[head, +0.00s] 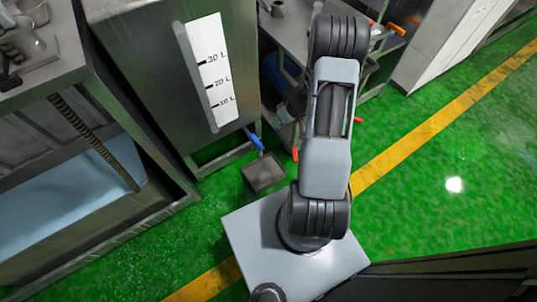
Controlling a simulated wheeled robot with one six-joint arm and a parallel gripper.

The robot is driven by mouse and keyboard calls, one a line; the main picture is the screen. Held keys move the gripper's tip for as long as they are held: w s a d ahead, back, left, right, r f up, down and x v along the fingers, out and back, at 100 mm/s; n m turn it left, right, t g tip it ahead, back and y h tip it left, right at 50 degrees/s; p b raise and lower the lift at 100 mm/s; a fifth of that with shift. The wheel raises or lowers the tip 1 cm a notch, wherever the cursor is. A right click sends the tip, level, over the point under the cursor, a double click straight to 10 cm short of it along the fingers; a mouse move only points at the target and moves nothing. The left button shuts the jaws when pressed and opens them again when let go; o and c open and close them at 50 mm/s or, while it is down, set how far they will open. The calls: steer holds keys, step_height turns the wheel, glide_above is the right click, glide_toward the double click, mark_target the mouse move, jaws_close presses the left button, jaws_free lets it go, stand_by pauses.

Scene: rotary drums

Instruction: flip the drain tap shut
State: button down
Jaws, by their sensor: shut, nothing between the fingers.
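The tap with a blue lever (257,142) sticks out at the lower right corner of the steel tank (150,95). Its lever slants down to the right, and I cannot tell from this angle whether it is open or shut. A small square steel container (264,172) stands on the floor just below the tap. My arm rises to the right of the tap and folds away at the top. My gripper cannot be made out; the arm hides that area.
A level gauge (210,72) marked in litres is on the tank's face. A steel cart (295,25) with orange-red handles stands behind my arm. A bench with a blue-lined basin (60,205) is at left. Green floor (430,150) with a yellow line is clear at right.

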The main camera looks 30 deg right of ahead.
steer(key=b, duration=0.2)
glide_toward(257, 143)
steer(key=s+d, duration=0.4)
steer(key=shift+d+t, duration=0.15)
steer(key=shift+t, duration=0.25)
steer(key=b+x, duration=0.3)
steer(key=x, duration=0.7)
steer(key=shift+b, duration=0.3)
